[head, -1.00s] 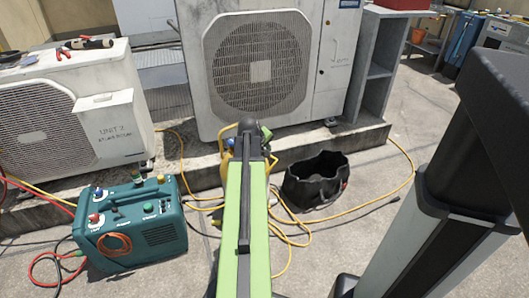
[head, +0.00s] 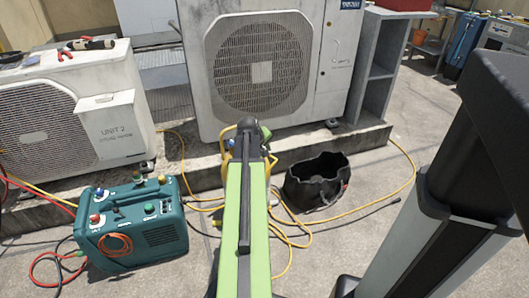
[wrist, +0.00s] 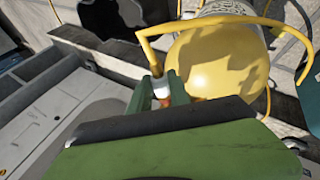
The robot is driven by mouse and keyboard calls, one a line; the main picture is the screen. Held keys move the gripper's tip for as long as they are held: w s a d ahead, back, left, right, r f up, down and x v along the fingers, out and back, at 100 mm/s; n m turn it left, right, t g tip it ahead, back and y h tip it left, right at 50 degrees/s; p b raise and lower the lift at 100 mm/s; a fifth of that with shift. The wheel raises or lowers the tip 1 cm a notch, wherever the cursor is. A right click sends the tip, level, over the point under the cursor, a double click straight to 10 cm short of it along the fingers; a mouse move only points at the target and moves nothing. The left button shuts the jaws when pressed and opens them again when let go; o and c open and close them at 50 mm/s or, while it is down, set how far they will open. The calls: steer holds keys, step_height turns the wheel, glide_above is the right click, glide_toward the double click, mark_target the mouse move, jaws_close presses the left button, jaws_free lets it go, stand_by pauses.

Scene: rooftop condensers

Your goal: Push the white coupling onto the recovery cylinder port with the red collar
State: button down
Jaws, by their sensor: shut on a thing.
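The recovery cylinder (wrist: 215,68) is yellow with a rounded top, just beyond my gripper in the wrist view. In the head view my arm hides most of it. My gripper (wrist: 162,92) has its two green fingers shut on the white coupling (wrist: 159,84), at the end of a yellow hose (wrist: 150,52). A small orange-red part (wrist: 166,101) shows right below the coupling between the fingers. I cannot tell whether it is the port's red collar, or whether the coupling is seated. The port itself is hidden by my gripper's body.
A teal recovery machine (head: 130,218) with coloured knobs stands at the left. A black open bag (head: 316,184) and loose yellow hoses (head: 283,262) lie on the ground to the right. A large condenser (head: 262,70) on a concrete curb stands behind.

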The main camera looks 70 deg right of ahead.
steer(key=c, duration=1.1)
jaws_free()
steer(key=shift+c, duration=0.2)
steer(key=s+a, duration=0.4)
steer(key=s, duration=0.2)
steer(key=shift+s, duration=0.1)
